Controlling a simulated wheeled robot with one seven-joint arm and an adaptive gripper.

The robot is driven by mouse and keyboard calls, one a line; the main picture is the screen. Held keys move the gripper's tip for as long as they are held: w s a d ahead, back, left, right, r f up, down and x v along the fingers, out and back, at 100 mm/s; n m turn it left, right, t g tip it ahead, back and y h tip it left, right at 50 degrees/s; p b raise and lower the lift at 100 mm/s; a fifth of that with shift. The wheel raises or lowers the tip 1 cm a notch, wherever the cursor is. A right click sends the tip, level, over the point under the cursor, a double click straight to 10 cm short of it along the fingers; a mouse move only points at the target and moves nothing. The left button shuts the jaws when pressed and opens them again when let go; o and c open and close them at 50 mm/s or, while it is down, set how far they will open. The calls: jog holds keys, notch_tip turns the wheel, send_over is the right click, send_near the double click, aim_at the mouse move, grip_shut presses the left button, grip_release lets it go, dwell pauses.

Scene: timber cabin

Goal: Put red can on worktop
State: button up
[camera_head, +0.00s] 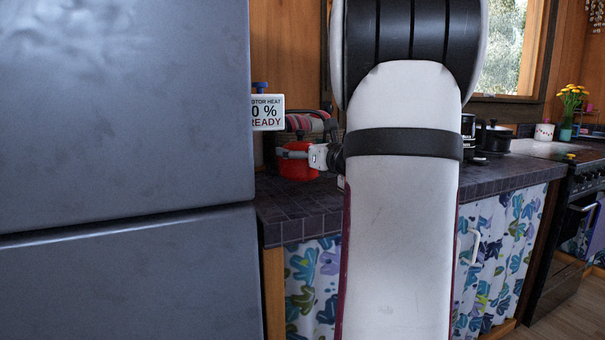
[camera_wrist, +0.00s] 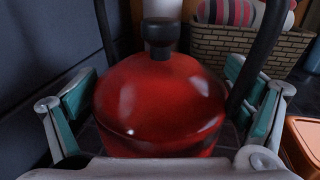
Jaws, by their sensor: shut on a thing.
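The red can (camera_head: 297,168) has a rounded, kettle-like body and shows at the back left of the dark tiled worktop (camera_head: 297,212), beside the fridge. In the head view it is at worktop level, but I cannot tell whether its base touches the tiles. In the wrist view the red can (camera_wrist: 160,100) fills the middle, with a black knob on top and a dark bar at either side. My gripper (camera_head: 310,154) is shut on it, with teal finger pads on both sides. My arm hides part of the worktop.
A large grey fridge (camera_head: 125,120) stands close on the left. A woven basket (camera_wrist: 236,52) with striped cloth is behind the can. An orange object (camera_wrist: 305,138) lies at right in the wrist view. Dark pots (camera_head: 492,137) stand farther right, before the stove (camera_head: 582,195).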

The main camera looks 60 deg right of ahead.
aim_at(303, 167)
notch_tip(303, 167, down, 5)
jog(key=shift+r+b, duration=0.1)
jog(key=shift+b, duration=0.9)
jog(key=shift+r, duration=0.1)
jog(key=o, duration=1.1)
jog(key=shift+f, duration=0.2)
jog(key=shift+o, duration=0.6)
jog(key=shift+r, duration=0.1)
jog(key=shift+s+a, duration=0.1)
jog(key=shift+s, duration=0.2)
jog(key=p+v, duration=0.2)
jog(key=v, duration=0.9)
jog(key=shift+s+a+r, duration=0.1)
jog(key=shift+s, duration=0.1)
